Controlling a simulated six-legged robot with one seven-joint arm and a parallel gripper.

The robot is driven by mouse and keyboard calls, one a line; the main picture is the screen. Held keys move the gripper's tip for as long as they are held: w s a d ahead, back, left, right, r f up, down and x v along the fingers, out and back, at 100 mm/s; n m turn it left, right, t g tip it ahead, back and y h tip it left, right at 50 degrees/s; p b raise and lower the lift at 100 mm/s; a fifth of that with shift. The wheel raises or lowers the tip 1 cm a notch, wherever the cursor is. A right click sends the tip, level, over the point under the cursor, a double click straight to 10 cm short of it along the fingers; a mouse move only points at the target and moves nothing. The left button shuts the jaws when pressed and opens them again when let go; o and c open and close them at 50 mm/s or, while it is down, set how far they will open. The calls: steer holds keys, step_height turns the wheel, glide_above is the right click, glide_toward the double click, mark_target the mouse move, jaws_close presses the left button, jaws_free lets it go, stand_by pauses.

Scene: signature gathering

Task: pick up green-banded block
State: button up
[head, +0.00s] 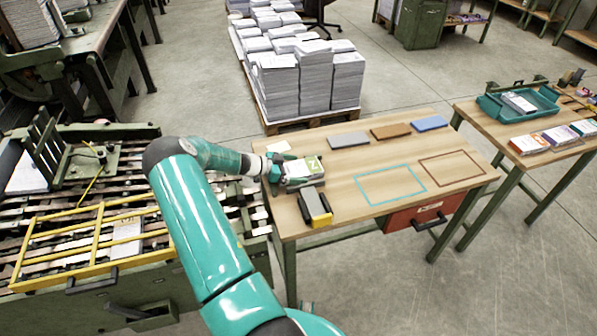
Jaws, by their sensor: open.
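A white block with a green patch (313,165), which looks like the green-banded block, lies near the left end of the wooden table (350,222) in the head view. My gripper (291,173) is open at the block's left side, low over the table. The block's left part is partly hidden by the gripper. I cannot tell whether the fingers touch the block or stand around it.
A grey and yellow object (316,207) stands just in front of the block. Grey (349,139), brown (391,131) and blue (430,123) slabs lie along the back edge. Teal (362,199) and brown (430,177) outlines mark bare tabletop. A machine (65,285) adjoins at left.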

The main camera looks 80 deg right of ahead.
steer(key=c, duration=1.3)
steer(key=shift+o, duration=0.2)
steer(key=shift+r, duration=0.1)
steer(key=shift+r, duration=0.1)
